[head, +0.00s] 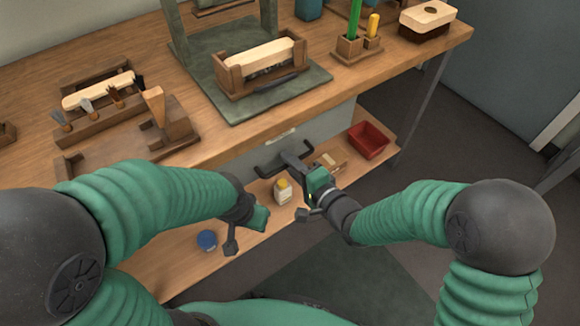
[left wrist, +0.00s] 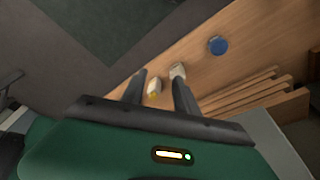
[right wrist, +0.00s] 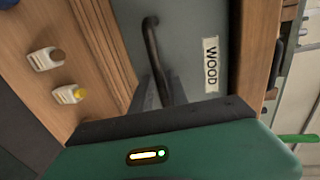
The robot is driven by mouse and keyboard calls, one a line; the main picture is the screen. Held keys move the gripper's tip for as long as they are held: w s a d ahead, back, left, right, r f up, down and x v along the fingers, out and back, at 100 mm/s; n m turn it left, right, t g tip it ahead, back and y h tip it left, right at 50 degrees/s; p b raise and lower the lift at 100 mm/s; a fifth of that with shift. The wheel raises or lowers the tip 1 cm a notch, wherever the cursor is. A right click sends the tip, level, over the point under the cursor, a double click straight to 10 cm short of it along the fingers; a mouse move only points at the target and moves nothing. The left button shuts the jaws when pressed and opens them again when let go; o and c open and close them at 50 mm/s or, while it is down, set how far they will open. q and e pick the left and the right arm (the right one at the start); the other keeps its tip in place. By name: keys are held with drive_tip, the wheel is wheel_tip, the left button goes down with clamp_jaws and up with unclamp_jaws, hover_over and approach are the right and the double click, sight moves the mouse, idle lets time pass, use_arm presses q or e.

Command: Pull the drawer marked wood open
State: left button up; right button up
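The drawer marked wood has a grey front (right wrist: 190,25) with a white "WOOD" label (right wrist: 211,65) in the right wrist view. In the head view its front sits under the bench top, and its label (head: 282,138) is small. No gap around the front can be made out. A dark bar handle (right wrist: 151,40) stands out from it; it also shows in the head view (head: 266,171). My right gripper (right wrist: 163,90) has its fingers close on both sides of the handle and looks shut on it. My left gripper (left wrist: 160,85) is open and empty above the lower shelf, left of the handle.
The lower shelf (head: 185,262) holds a pale bottle (head: 283,191), a blue round lid (head: 207,240) and a red bin (head: 369,140). The bench top (head: 200,92) carries brush blocks, wooden holders and a dark mat (head: 240,103). Open floor lies in front.

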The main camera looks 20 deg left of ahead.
drive_tip(key=shift+w+a, duration=0.1)
drive_tip(key=c, duration=0.4)
clamp_jaws()
drive_tip(key=shift+f, duration=0.15)
idle(0.9)
